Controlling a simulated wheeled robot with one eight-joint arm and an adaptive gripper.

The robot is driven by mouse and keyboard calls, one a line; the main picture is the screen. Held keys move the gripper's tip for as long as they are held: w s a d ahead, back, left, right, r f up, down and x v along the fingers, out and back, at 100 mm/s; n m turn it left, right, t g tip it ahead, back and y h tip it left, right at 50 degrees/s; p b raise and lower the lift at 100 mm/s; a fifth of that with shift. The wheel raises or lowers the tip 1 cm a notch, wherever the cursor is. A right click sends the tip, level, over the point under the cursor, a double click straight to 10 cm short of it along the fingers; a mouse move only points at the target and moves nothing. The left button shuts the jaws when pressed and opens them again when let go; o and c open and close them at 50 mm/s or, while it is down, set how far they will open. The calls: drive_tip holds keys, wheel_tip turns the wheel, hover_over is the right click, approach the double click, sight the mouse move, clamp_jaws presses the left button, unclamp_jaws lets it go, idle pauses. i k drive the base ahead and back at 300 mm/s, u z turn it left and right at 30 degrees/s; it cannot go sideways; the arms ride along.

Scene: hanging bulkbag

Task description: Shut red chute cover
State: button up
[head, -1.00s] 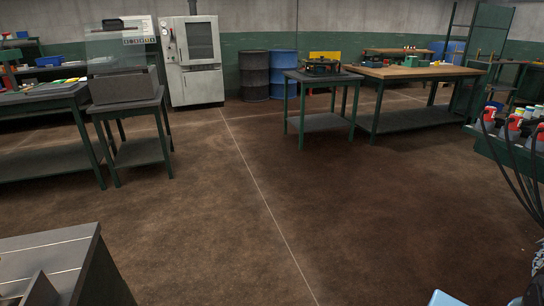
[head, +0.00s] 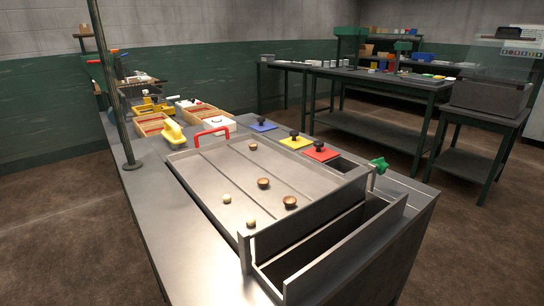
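The red chute cover (head: 326,156), a flat red square with a black knob, lies at the far right edge of the metal tray on the workbench. A dark rectangular opening (head: 345,165) shows just to its right, not covered by it. A yellow cover (head: 301,144) and a blue cover (head: 264,126), each with a black knob, lie in the same row to its left. My gripper is not in view.
A green knob (head: 379,165) is at the right corner. A post (head: 112,90) stands at left.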

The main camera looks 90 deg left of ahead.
sight(321, 153)
drive_tip(key=u, duration=3.3)
drive_tip(key=k, duration=0.4)
drive_tip(key=u, duration=0.1)
drive_tip(key=i, duration=0.45)
drive_tip(key=u, duration=0.1)
drive_tip(key=k, duration=0.2)
drive_tip(key=u, duration=0.05)
